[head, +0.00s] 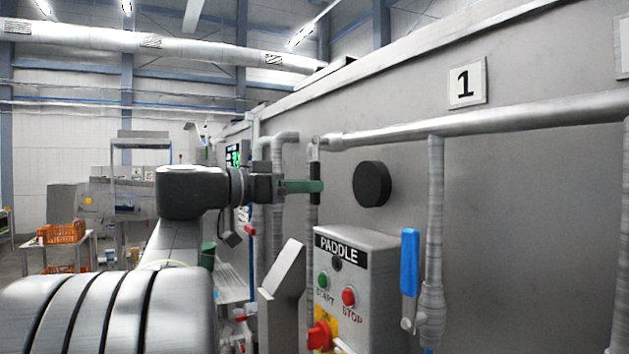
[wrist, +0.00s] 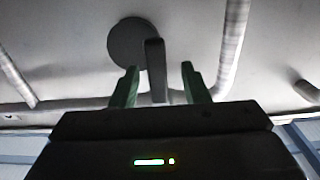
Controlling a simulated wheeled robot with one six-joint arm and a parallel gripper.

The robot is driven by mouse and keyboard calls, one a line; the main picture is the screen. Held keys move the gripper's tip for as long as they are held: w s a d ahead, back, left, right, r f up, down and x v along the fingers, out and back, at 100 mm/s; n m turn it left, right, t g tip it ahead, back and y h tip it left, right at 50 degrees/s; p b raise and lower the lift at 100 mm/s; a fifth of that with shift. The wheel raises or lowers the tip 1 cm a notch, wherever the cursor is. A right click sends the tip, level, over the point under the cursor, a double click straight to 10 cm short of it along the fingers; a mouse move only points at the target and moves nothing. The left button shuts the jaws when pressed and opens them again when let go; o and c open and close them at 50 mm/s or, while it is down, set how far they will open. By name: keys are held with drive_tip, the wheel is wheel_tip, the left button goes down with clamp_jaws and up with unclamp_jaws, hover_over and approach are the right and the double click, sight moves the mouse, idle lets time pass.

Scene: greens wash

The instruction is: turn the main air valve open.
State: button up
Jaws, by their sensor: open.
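My gripper (head: 318,186) is stretched out toward the grey machine wall, its green fingers open. A dark lever (head: 314,168) stands upright at the fingertips, showing above and below the near finger. In the wrist view the lever (wrist: 154,62) lies between the two spread fingers of my gripper (wrist: 160,80), with a gap on each side. No label reads main air valve; this lever is the handle at my gripper. Its pivot is hidden.
A round black disc (head: 371,184) is on the wall, right of my fingertips. Below is the PADDLE box (head: 358,285) with start, stop and a red knob. A blue-handled valve (head: 409,262) is on a pipe to the right. A horizontal pipe (head: 490,122) runs above.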

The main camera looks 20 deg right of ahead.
drive_tip(key=d, duration=0.2)
drive_tip(key=shift+d, duration=0.4)
drive_tip(key=shift+s, duration=0.1)
clamp_jaws()
